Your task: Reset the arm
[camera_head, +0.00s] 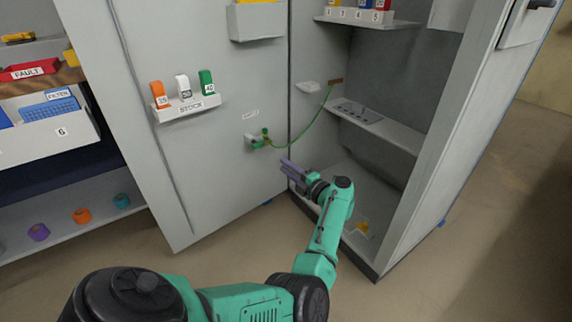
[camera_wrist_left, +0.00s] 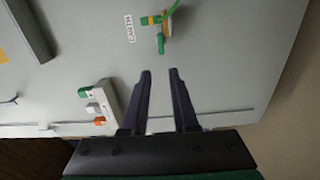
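My left arm, in green and black, reaches across the head view toward the open grey cabinet. My left gripper (camera_head: 288,170) is in front of the inner edge of the cabinet door, below a small green plug fitting (camera_head: 258,142). In the left wrist view the two dark fingers (camera_wrist_left: 160,72) stand apart with nothing between them, facing the grey door panel (camera_wrist_left: 215,55). The green and yellow fitting (camera_wrist_left: 158,22) is beyond the fingertips and apart from them. My right gripper does not show in either view.
The door carries a STOCK rack (camera_head: 187,107) with orange, white and green pieces. A green cable (camera_head: 312,122) runs from the door into the cabinet, above the gripper. A cabinet shelf (camera_head: 395,133) is to the right. Shelves with a FILTER bin (camera_head: 50,130) stand at left.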

